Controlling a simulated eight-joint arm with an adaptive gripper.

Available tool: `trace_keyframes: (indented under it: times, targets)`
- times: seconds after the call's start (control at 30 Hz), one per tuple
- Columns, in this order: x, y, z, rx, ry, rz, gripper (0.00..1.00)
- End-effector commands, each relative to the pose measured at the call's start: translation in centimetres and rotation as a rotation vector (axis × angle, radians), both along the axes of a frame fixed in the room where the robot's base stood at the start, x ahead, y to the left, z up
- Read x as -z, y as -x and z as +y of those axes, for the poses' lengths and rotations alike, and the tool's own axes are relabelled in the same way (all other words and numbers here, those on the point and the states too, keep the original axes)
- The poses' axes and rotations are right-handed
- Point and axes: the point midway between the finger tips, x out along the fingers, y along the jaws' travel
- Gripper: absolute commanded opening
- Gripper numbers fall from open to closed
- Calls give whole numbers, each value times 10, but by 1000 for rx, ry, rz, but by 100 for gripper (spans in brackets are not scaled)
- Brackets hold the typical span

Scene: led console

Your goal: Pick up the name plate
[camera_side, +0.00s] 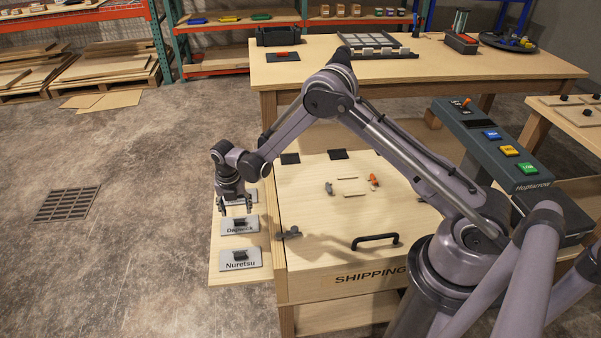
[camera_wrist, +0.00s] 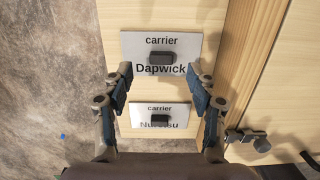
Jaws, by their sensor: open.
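My gripper (camera_side: 236,208) points down above the pale side shelf, its fingers apart and empty. In the wrist view the open fingers (camera_wrist: 161,72) stand either side of the lower part of the grey Dapwick name plate (camera_wrist: 185,48), which has a dark block-shaped grip. In the side view this plate (camera_side: 229,228) lies just below and in front of the gripper. The Nuretsu plate (camera_side: 229,265) lies nearer the camera; it also shows in the wrist view (camera_wrist: 181,112), lower down. Another plate (camera_side: 253,197) is partly hidden behind the gripper.
The wooden shipping box (camera_side: 315,240) stands right of the shelf, with a black handle (camera_side: 375,241) and a grey latch (camera_side: 290,233). A dark console (camera_side: 490,145) with coloured buttons is at the right. Open floor lies left of the shelf.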

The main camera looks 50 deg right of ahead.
Motion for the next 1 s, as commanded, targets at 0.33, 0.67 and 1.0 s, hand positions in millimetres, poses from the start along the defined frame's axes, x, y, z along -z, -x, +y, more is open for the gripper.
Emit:
trace_keyframes:
  times: [0.33,0.67,1.0]
  targets:
    - [43,1,-2,1,0,0,58]
    - [48,1,-2,1,0,0,58]
    - [48,1,-2,1,0,0,0]
